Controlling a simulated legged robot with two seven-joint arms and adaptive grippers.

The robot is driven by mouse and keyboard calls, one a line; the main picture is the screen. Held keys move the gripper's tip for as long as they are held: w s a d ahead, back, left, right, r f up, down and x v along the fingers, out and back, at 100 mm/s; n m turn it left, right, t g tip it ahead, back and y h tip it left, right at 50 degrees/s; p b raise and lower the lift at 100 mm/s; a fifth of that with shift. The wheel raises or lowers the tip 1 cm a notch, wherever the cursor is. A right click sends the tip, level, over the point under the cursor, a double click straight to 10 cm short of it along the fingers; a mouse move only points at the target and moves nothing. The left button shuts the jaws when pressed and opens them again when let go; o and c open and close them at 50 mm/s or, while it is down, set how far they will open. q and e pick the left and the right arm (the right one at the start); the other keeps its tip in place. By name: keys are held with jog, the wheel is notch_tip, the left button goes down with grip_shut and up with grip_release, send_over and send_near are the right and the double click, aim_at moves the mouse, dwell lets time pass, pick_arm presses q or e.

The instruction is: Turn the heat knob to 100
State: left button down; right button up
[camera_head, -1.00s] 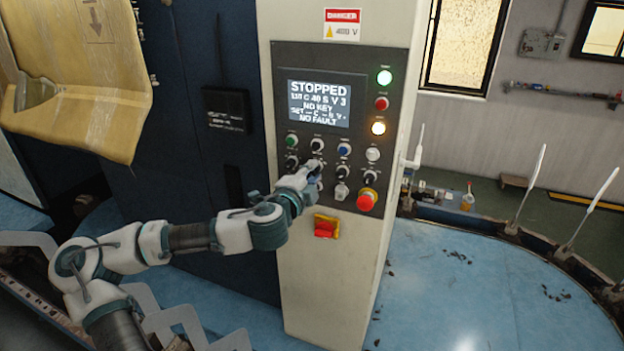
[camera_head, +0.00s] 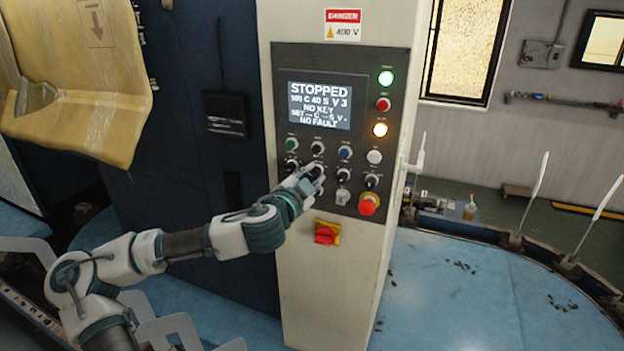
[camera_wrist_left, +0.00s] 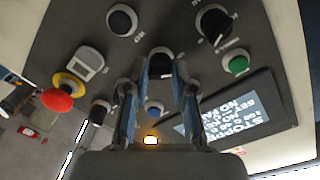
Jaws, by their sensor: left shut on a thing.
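The control panel (camera_head: 262,158) stands upright on a pale cabinet. Its screen (camera_head: 318,103) reads STOPPED, with a line that looks like 101 or 100 C 40 S V 3, then NO KEY and NO FAULT; the small digits are blurred. My left gripper (camera_head: 316,172) reaches the knob rows from the left. In the left wrist view its two fingers stand either side of a black knob (camera_wrist_left: 160,63), shut on it. The knob's label is hidden or unreadable, so I cannot tell from lettering which one it is. My right gripper is not in view.
A red emergency button (camera_head: 368,205) sits at the panel's lower right, and a red and yellow switch (camera_head: 327,232) below. Other knobs and buttons lie close around my fingers. A yellow cover (camera_head: 75,90) hangs at the left. The blue floor plate (camera_head: 470,290) at right is mostly bare.

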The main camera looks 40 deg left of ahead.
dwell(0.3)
pick_arm(q)
jog(key=c, duration=1)
grip_release()
jog(key=shift+a, duration=0.1)
jog(key=shift+o, duration=0.2)
jog(key=shift+w+a+f, duration=0.15)
jog(key=v, duration=1.1)
jog(key=shift+s, duration=0.4)
